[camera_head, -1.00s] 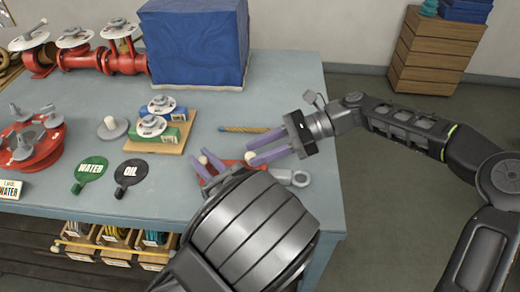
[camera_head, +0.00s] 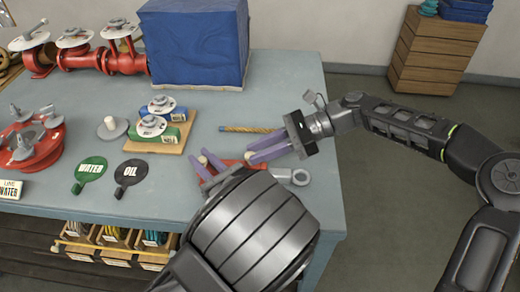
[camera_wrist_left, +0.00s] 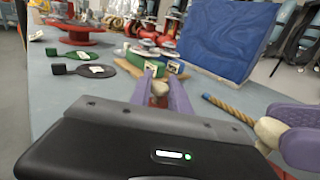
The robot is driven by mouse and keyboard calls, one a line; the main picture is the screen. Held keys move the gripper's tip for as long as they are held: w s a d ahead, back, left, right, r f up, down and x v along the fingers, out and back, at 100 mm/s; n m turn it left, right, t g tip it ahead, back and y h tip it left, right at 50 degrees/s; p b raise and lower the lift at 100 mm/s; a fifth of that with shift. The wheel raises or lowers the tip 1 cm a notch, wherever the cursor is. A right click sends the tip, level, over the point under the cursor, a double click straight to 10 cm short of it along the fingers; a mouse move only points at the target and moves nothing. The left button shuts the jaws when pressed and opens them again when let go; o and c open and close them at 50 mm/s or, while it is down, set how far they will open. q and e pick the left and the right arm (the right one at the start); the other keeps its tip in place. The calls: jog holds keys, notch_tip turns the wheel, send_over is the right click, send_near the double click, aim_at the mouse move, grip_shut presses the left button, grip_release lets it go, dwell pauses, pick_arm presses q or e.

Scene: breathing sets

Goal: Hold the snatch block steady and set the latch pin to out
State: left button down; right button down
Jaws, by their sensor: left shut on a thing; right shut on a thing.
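The snatch block (camera_head: 230,163) lies on the blue-grey table near its right front edge. It has a red body and a grey eye (camera_head: 299,177) at its right end, and is largely hidden by my left wrist and the fingers. My left gripper (camera_head: 207,168) is shut on a pale post at the block's left end; the post also shows between the purple fingers in the left wrist view (camera_wrist_left: 160,91). My right gripper (camera_head: 251,155) reaches in from the right and is shut at a cream knob (camera_wrist_left: 270,130), seemingly the latch pin. Its exact position is partly hidden.
A rope-like rod (camera_head: 248,129) lies just behind the block. Black OIL (camera_head: 129,177) and green WATER (camera_head: 90,170) paddles lie to the left. A wooden board (camera_head: 163,140) with valves and a blue covered box (camera_head: 194,45) stand farther back.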

jog(key=shift+r, duration=0.1)
dwell(0.4)
jog(key=shift+r, duration=0.95)
jog(key=c, duration=1.2)
grip_release()
jog(key=v, duration=0.7)
jog(key=shift+w+d+r, duration=0.1)
jog(key=shift+d, duration=0.15)
